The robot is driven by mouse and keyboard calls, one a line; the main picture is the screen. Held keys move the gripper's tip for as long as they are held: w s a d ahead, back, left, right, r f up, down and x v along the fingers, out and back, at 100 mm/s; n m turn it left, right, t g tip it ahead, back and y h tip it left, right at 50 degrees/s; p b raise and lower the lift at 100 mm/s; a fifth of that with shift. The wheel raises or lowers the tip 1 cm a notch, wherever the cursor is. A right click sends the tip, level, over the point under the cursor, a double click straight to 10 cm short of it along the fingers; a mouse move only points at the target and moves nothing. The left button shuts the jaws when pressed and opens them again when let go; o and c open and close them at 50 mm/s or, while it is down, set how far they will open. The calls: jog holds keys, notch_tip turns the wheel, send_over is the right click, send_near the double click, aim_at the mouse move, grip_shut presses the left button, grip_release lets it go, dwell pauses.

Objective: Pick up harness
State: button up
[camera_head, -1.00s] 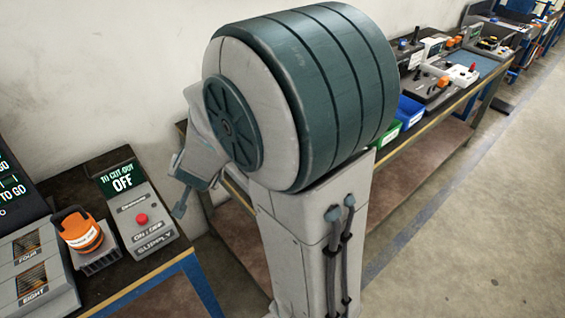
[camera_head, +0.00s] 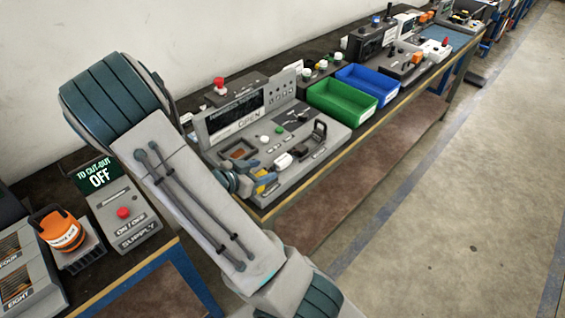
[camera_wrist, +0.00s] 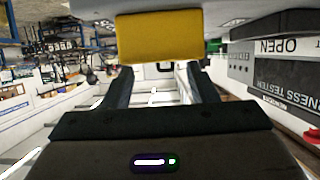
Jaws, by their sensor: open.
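A yellow block (camera_wrist: 160,37) lies just beyond my fingertips in the wrist view. I cannot tell whether it is part of the harness. My gripper (camera_wrist: 158,75) is open, with its two dark fingers apart and the space between them empty. In the head view my gripper (camera_head: 258,182) is low at the tester's front left, partly hidden by my arm. No harness cable can be made out clearly.
A green bin (camera_head: 343,103) and a blue bin (camera_head: 372,86) stand right of the tester. An orange-capped device (camera_head: 60,230) and a supply box (camera_head: 125,215) are on the left bench. The floor (camera_head: 460,190) at the right is clear.

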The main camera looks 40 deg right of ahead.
aim_at(276, 164)
jog(key=x, duration=0.3)
jog(key=p+x, duration=0.1)
jog(key=x, duration=0.3)
jog(key=shift+w+d, duration=0.25)
jog(key=shift+c, duration=0.3)
jog(key=c, duration=1.1)
